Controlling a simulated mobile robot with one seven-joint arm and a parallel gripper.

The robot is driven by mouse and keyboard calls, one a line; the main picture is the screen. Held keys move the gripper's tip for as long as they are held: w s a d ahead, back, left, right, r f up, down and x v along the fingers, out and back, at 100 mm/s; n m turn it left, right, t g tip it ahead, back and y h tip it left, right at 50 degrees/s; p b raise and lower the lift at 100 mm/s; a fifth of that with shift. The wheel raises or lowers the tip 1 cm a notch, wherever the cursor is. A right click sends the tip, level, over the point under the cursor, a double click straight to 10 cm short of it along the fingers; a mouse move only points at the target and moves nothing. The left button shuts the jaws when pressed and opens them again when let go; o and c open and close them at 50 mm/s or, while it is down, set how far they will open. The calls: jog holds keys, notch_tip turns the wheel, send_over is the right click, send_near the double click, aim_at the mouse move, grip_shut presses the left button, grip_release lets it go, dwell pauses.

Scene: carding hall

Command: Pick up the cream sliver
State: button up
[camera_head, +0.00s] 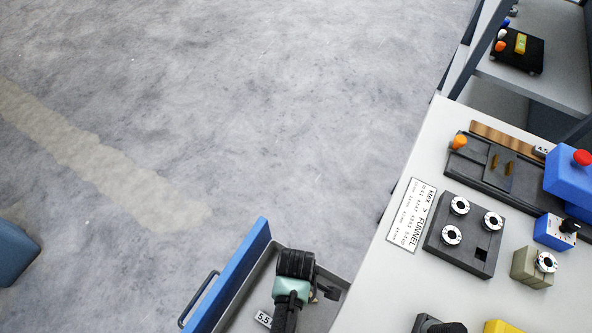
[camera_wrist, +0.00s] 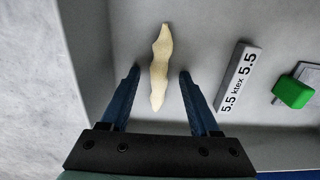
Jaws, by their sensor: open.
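The cream sliver (camera_wrist: 160,68) is a pale, lumpy, elongated strip lying on the grey floor of a drawer in the wrist view. My gripper (camera_wrist: 158,76) is open, with one dark blue finger on each side of the sliver and a gap on both sides. The sliver runs lengthwise between the fingers and reaches past their tips. In the head view my arm reaches down into the open drawer (camera_head: 232,307), and the sliver is hidden there.
A "5.5 ktex" block (camera_wrist: 239,77) and a green object (camera_wrist: 292,92) lie right of the sliver. The drawer's blue front (camera_head: 229,277) with its handle is left of my arm. The bench (camera_head: 390,270) at right carries a dark block (camera_head: 464,236) with round pieces. Open floor lies left.

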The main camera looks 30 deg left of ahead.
grip_shut()
jog(key=shift+r, duration=0.1)
dwell(0.4)
